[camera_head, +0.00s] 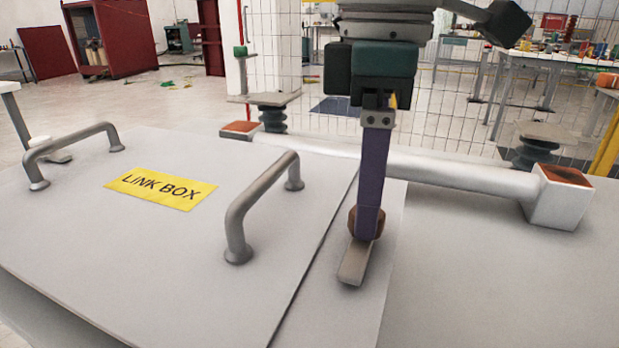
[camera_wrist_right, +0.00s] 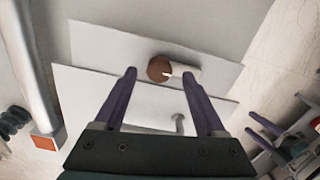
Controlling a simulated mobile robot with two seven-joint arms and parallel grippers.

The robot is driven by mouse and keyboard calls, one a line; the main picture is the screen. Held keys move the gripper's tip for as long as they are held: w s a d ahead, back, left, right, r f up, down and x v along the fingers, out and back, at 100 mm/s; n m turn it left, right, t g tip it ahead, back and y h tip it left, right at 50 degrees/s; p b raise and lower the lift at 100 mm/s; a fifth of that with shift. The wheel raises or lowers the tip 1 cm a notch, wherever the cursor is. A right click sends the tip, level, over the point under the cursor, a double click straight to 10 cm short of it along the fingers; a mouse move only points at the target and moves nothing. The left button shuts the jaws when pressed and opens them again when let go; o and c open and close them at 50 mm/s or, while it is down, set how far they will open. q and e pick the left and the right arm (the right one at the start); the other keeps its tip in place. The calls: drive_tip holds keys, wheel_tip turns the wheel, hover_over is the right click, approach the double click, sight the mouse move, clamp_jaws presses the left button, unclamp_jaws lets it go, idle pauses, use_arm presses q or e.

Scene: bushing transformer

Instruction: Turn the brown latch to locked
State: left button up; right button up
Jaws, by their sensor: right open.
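The brown latch has a round brown knob (camera_head: 379,224) with a flat grey metal lever (camera_head: 355,263) on the grey box top, just right of the lid seam. In the head view the lever points toward the front. My right gripper (camera_head: 368,205) reaches straight down over the latch, and its finger hides part of the knob. In the right wrist view my right gripper (camera_wrist_right: 159,74) is open, its purple fingers apart, with the brown knob (camera_wrist_right: 158,69) and lever between their tips. Contact cannot be told. My left gripper (camera_wrist_right: 266,128) appears small at the right of that view.
Two lid handles (camera_head: 262,205) (camera_head: 72,150) stand up beside a yellow LINK BOX label (camera_head: 160,188). A thick grey bar (camera_head: 430,167) with orange-topped ends crosses behind the latch. The box top right of the latch is clear.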

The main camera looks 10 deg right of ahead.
drive_tip(key=shift+f, duration=0.95)
clamp_jaws()
